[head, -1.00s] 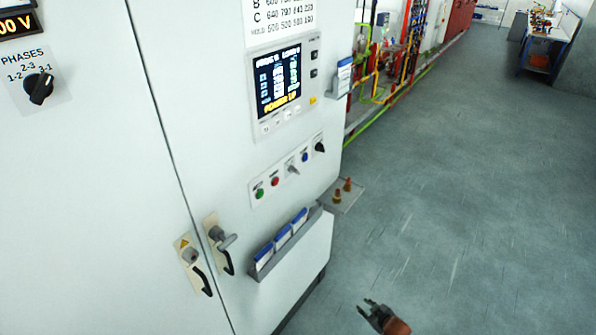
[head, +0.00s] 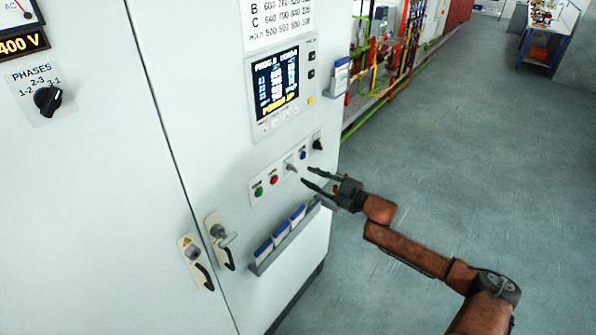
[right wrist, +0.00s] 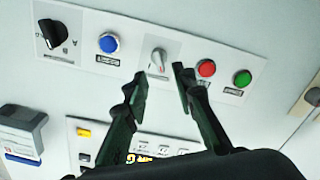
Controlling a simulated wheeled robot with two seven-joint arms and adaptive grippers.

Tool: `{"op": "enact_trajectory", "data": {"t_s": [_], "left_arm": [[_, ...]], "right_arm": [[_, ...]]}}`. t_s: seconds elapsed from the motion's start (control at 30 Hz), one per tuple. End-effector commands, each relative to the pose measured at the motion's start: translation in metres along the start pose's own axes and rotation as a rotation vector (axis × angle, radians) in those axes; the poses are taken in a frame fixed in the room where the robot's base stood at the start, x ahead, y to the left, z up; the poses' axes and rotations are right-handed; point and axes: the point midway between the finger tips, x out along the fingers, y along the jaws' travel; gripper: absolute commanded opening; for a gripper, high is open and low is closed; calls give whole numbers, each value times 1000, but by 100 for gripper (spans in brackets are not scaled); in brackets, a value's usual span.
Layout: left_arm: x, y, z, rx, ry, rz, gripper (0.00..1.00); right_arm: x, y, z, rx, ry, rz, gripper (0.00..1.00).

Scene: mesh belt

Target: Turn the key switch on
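The key switch (head: 291,166) is a small silver-grey piece in the middle of the button strip on the white cabinet, between a red and a blue button. It also shows in the right wrist view (right wrist: 157,59), sticking out of its plate. My right gripper (head: 306,175) is open and empty, just to the right of the key switch in the head view. In the right wrist view its two dark fingers (right wrist: 160,76) point at the key switch, with the key switch between their tips in the picture. I see no contact. My left gripper is not in view.
Beside the key switch are the red button (head: 273,180), green button (head: 258,191), blue button (head: 303,155) and black selector (head: 317,145). A lit screen (head: 277,85) is above, a blue-and-white booklet rack (head: 283,239) below. The floor to the right is open.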

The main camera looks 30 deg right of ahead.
Motion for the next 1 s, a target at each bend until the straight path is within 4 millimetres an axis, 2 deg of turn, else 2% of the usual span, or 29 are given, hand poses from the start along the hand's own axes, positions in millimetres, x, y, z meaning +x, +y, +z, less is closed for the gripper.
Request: {"op": "enact_trajectory", "data": {"t_s": [0.2,0.4,0.77,1.0], "left_arm": [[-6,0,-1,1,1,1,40],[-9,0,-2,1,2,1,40],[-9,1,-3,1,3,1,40],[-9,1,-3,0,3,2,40]], "right_arm": [[33,1,-2,0,3,1,25],[53,1,-1,0,1,2,25],[58,0,0,0,-1,1,25],[58,0,0,0,-1,1,10]]}}
